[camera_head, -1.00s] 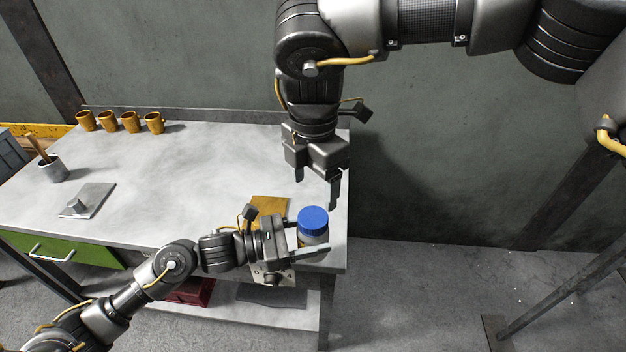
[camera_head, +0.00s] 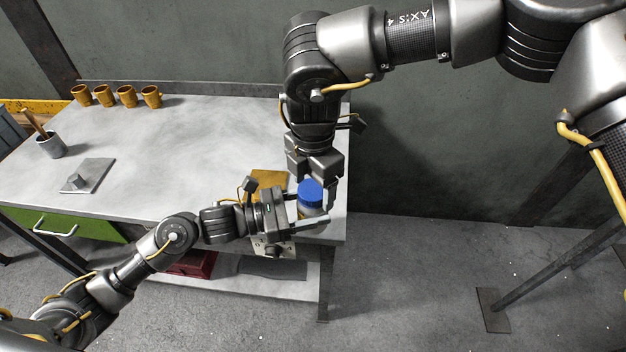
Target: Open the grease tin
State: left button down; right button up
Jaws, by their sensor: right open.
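The grease tin (camera_head: 309,211) stands near the right end of the workbench, a pale jar with a blue lid (camera_head: 311,191) on it. My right gripper (camera_head: 317,192) comes down from above, open, with its fingers around the height of the lid; one finger shows at the lid's right side, and the other is hidden or hard to make out. My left gripper (camera_head: 308,220) reaches in from the left at the height of the tin's body. One of its fingers lies across the tin's near side; the other is mostly hidden, so its grip is unclear.
An orange-yellow sheet (camera_head: 268,182) lies just behind my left gripper. Several yellow mugs (camera_head: 127,96) line the workbench's (camera_head: 190,140) back edge. A grey cup with a brush (camera_head: 50,145) and a grey plate with a small block (camera_head: 87,177) are at the left. The bench middle is clear.

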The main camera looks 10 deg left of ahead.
jog(key=c, duration=1)
jog(key=n, duration=0.9)
jog(key=shift+r, duration=0.1)
jog(key=n, duration=1)
jog(key=shift+w+n, duration=0.1)
jog(key=shift+n, duration=0.3)
jog(key=shift+r, duration=0.3)
jog(key=shift+r, duration=0.85)
